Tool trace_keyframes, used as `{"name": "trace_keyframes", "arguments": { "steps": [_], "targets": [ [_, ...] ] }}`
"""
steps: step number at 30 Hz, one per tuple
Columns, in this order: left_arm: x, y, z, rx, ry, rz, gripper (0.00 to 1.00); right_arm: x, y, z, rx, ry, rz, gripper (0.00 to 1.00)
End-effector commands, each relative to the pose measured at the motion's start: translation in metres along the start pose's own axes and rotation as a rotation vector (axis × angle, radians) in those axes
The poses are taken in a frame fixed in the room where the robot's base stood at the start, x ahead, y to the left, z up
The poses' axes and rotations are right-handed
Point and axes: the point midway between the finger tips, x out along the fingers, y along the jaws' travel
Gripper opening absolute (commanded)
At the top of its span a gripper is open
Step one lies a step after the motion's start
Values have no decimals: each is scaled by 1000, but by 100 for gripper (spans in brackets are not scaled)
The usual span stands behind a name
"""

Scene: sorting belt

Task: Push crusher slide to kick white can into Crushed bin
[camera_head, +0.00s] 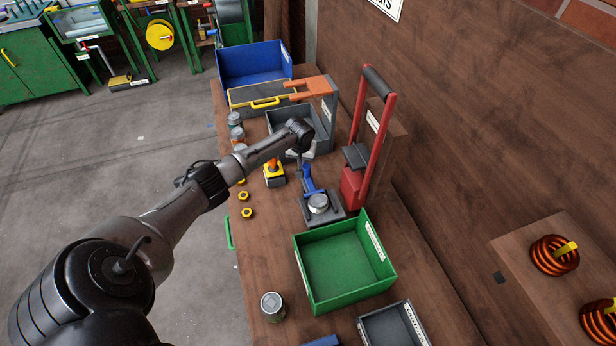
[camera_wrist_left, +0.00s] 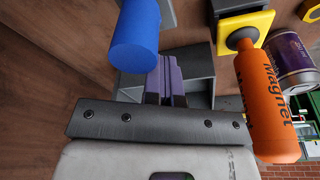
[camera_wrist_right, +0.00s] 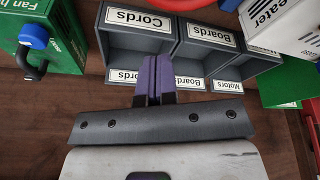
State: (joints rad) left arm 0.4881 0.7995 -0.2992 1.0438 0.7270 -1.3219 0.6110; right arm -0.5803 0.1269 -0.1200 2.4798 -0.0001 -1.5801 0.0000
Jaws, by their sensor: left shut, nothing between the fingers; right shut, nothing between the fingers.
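The crusher (camera_head: 352,187) stands on the bench with its red lever frame upright. Its dark base (camera_head: 335,212) carries a slide with a blue handle (camera_head: 308,180). A pale round can (camera_head: 318,203) sits upright on the base in front of the handle. My left gripper (camera_head: 302,158) is just behind the blue handle. In the left wrist view the shut purple fingers (camera_wrist_left: 172,88) are beside a blue cylinder (camera_wrist_left: 135,38), apparently the handle; contact is unclear. My right gripper (camera_wrist_right: 155,80) is shut and empty in the right wrist view. Which bin is the Crushed bin is unreadable.
A green bin (camera_head: 304,272) stands before the crusher, a grey bin (camera_head: 318,143) and a blue bin (camera_head: 250,62) behind. An orange Magnet tool (camera_wrist_left: 268,95) is near the left gripper. Labelled grey compartments (camera_wrist_right: 175,73) lie before the right gripper. Another can (camera_head: 272,306) stands nearby.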

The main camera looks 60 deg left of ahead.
Motion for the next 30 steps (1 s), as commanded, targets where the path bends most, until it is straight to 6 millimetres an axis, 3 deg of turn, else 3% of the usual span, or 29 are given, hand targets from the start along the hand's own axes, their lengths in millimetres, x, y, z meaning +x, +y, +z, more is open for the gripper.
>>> {"name": "trace_keyframes", "arguments": {
  "steps": [30],
  "targets": [
    [-12, 28, 46, 1, -2, 3, 0, -66, 0, -22, 9, 2, -7, 0]
  ]
}}
